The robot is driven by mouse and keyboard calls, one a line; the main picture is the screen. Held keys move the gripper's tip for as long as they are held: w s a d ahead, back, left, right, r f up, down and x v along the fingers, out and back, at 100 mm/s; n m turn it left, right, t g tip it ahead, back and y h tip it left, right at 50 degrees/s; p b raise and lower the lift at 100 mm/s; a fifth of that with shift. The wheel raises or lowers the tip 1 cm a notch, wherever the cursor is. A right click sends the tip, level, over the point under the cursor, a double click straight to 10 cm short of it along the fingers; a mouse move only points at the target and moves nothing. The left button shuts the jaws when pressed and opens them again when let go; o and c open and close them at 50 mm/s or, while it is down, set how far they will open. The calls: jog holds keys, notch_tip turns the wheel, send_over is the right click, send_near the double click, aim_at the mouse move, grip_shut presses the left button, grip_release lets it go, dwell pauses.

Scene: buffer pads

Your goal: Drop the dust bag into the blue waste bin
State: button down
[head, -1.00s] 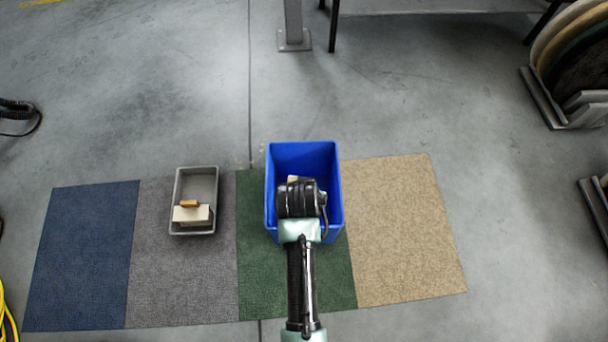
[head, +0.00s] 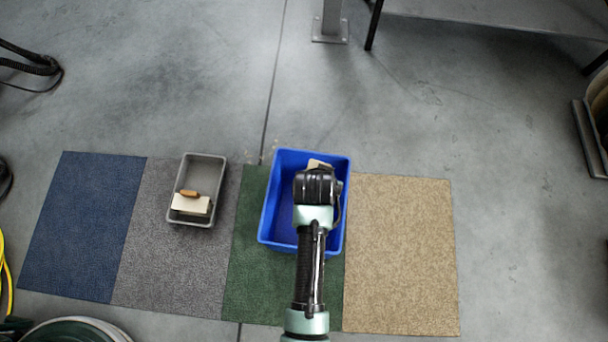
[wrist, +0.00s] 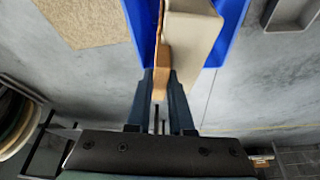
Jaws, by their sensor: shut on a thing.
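The dust bag is a cream block with a brown collar. In the head view a part of the dust bag (head: 319,163) shows past my wrist, over the far side of the blue waste bin (head: 270,213). In the wrist view my gripper (wrist: 161,92) is shut on the brown collar of the dust bag (wrist: 196,35), with blue bin walls (wrist: 228,30) on both sides. My wrist hides the fingers and most of the bag in the head view. I cannot tell how high the bag is above the bin floor.
A grey tray (head: 207,162) left of the bin holds a similar cream block with a brown piece (head: 191,203). Blue, grey, green and tan mats lie in a row; the bin stands on the green mat (head: 240,290). A post (head: 331,25) stands behind on open floor.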

jog(key=shift+f+b, duration=1.7)
jog(key=shift+f, duration=0.2)
jog(key=shift+w, duration=0.1)
jog(key=shift+r, duration=0.1)
jog(key=c, duration=0.8)
grip_release()
jog(key=shift+o, duration=0.4)
jog(key=p+v, duration=0.7)
jog(key=v, duration=0.6)
